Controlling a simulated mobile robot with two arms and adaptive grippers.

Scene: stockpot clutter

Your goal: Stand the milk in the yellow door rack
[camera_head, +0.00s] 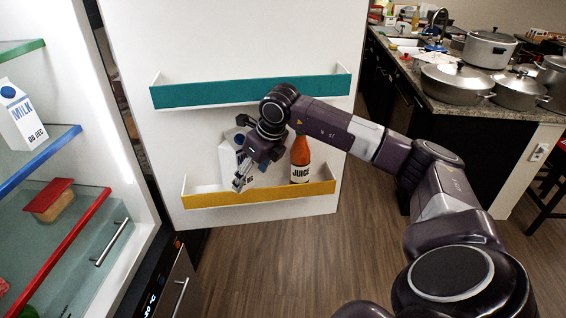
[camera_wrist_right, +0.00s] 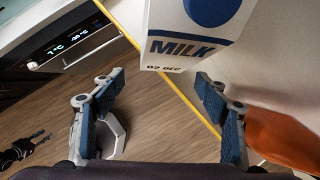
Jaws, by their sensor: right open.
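A white and blue milk carton (camera_head: 229,157) is at the left end of the yellow door rack (camera_head: 262,198), partly hidden by my right gripper. In the right wrist view the carton (camera_wrist_right: 190,48) shows its printed front just beyond the fingertips, apart from them. It looks upright; whether its base rests on the rack floor cannot be seen. My right gripper (camera_head: 243,178) is above the rack in front of the carton, its fingers spread and empty (camera_wrist_right: 160,80). A second milk carton (camera_head: 20,116) stands on the blue-edged fridge shelf.
An orange juice bottle (camera_head: 300,160) stands in the yellow rack, right of the carton and close to my gripper (camera_wrist_right: 280,138). A teal rack (camera_head: 250,91) is above. A red-lidded container (camera_head: 52,200) sits inside the fridge. Pots (camera_head: 456,82) crowd the counter at right.

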